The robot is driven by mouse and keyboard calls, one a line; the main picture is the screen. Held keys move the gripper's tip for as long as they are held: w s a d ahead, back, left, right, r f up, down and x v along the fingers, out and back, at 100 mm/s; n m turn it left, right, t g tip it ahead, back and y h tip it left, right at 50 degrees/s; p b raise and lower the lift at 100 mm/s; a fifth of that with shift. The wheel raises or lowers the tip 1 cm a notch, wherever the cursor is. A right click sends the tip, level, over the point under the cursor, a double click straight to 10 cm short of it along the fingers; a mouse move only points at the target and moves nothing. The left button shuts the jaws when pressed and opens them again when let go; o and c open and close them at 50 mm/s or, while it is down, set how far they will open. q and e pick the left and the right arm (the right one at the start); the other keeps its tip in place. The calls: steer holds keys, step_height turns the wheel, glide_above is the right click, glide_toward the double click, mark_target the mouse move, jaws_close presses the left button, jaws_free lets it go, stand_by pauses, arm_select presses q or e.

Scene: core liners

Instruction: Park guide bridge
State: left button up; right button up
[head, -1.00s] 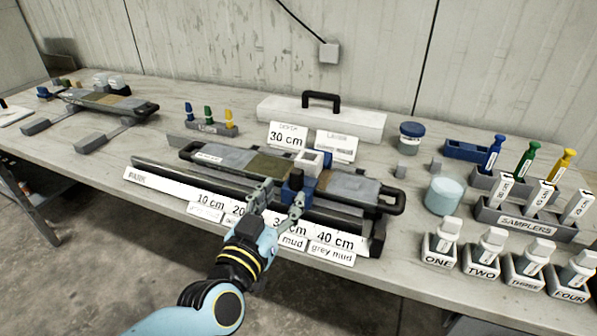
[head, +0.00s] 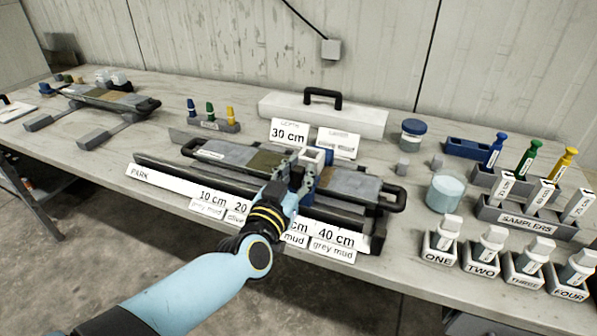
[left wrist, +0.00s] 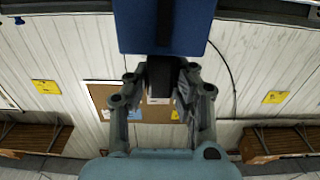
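The guide bridge, a blue block with a white top part (head: 313,157) and a dark knob, sits across the core liner (head: 262,163), right of its middle. My left gripper (head: 300,173) has its fingers on both sides of the knob and partly hides the bridge. In the left wrist view the fingers close in on the dark knob (left wrist: 163,75), and the blue block (left wrist: 165,25) lies just beyond it. The rail's white strip (head: 160,180) reads PARK at its left end. My right gripper is not in view.
Depth cards, including the 40 cm card (head: 334,236), line the front of the rail. A 30 cm sign (head: 289,133) stands behind the liner. Samplers, a jar (head: 445,191) and labelled cups fill the right. A second liner (head: 110,101) lies far left.

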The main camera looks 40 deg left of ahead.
arm_select(q)
jaws_close()
steer(key=shift+a, duration=0.1)
